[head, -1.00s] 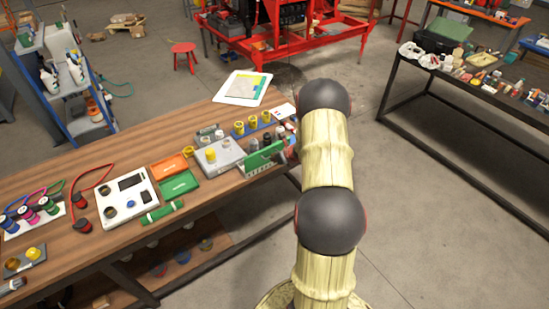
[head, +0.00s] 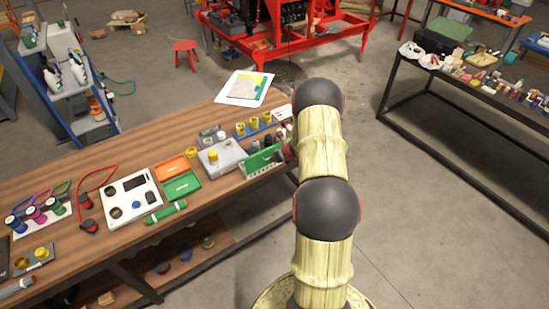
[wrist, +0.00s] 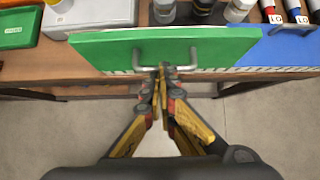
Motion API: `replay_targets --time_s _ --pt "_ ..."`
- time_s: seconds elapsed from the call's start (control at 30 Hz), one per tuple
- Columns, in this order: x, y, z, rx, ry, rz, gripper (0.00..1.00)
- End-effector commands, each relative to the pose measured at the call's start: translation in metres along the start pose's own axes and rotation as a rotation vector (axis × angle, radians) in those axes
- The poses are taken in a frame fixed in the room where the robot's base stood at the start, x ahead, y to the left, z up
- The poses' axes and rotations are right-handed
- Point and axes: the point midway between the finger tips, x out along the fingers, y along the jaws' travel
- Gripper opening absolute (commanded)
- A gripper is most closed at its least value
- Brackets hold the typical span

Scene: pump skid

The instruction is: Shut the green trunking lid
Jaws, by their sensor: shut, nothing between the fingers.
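The green trunking lid (head: 260,160) stands tilted up at the front edge of the wooden bench in the head view. In the wrist view the green lid (wrist: 100,50) fills the upper middle as a wide panel with a grey bar handle (wrist: 137,60). My gripper (wrist: 161,70) is shut and empty, its fingertips at the handle's middle in the picture. I cannot tell whether they touch the handle or lid. My arm hides the gripper in the head view.
A blue panel (wrist: 280,50) adjoins the lid on the right. Behind are bottles (wrist: 164,12) and a grey box (wrist: 115,14). A green tray (head: 181,186) and an orange tray (head: 172,167) lie to the left. Open floor lies in front of the bench.

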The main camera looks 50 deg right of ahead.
Motion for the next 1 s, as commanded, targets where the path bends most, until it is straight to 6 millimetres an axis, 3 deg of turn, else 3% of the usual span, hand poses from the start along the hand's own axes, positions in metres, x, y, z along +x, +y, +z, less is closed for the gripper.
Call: replay_targets --time_s 1.0 --pt "-0.0022 0.0002 0.0064 0.0 0.098 0.001 0.0"
